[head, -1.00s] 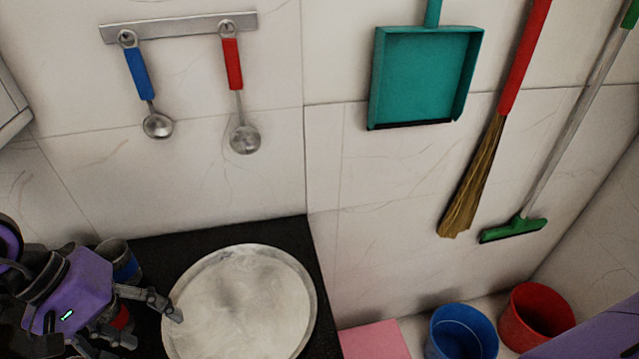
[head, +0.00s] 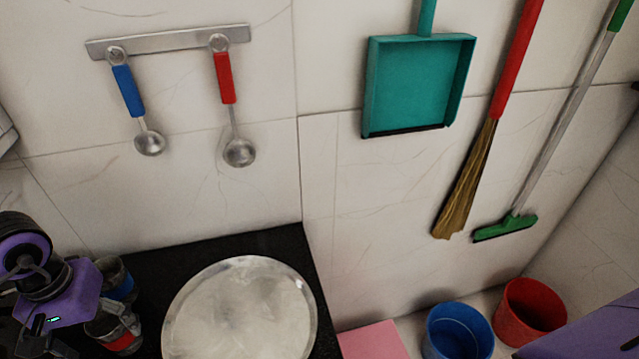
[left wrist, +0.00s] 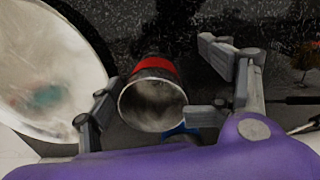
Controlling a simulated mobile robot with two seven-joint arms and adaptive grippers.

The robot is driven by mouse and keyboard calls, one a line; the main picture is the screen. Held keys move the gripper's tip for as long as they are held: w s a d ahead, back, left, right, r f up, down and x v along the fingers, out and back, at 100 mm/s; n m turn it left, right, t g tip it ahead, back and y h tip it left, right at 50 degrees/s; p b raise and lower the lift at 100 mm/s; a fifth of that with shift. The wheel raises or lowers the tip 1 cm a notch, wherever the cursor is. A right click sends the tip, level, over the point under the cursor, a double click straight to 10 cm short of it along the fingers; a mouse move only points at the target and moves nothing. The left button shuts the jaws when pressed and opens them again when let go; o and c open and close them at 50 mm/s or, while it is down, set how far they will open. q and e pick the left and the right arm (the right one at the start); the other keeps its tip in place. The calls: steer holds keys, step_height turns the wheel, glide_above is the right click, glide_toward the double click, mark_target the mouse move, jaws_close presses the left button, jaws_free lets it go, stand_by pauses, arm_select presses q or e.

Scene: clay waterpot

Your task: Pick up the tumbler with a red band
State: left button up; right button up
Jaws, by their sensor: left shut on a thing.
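The tumbler with a red band (head: 124,342) is a grey metal cup at the lower left of the head view. In the left wrist view its open mouth faces the camera, with the red band (left wrist: 153,66) behind the rim. My left gripper (left wrist: 150,106) is shut on this tumbler, one finger on each side. In the head view the purple gripper body is left of the tumbler, and the fingers are mostly hidden. My right gripper is not in view.
A blue-banded tumbler (head: 117,284) stands close behind the red-banded one. A large round metal lid or plate (head: 240,310) lies to the right on the black counter (head: 270,243). Ladles (head: 148,143) hang on the wall. Blue (head: 458,330) and red (head: 530,308) buckets are at lower right.

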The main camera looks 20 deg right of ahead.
mark_target(106, 328)
arm_select(q)
steer(key=f, duration=0.3)
steer(key=shift+w+a+f+p, duration=0.15)
steer(key=shift+w+f+p, duration=0.05)
steer(key=shift+f+p, duration=0.1)
steer(key=shift+f, duration=0.2)
steer(key=shift+w+a, duration=0.1)
steer(key=c, duration=1.1)
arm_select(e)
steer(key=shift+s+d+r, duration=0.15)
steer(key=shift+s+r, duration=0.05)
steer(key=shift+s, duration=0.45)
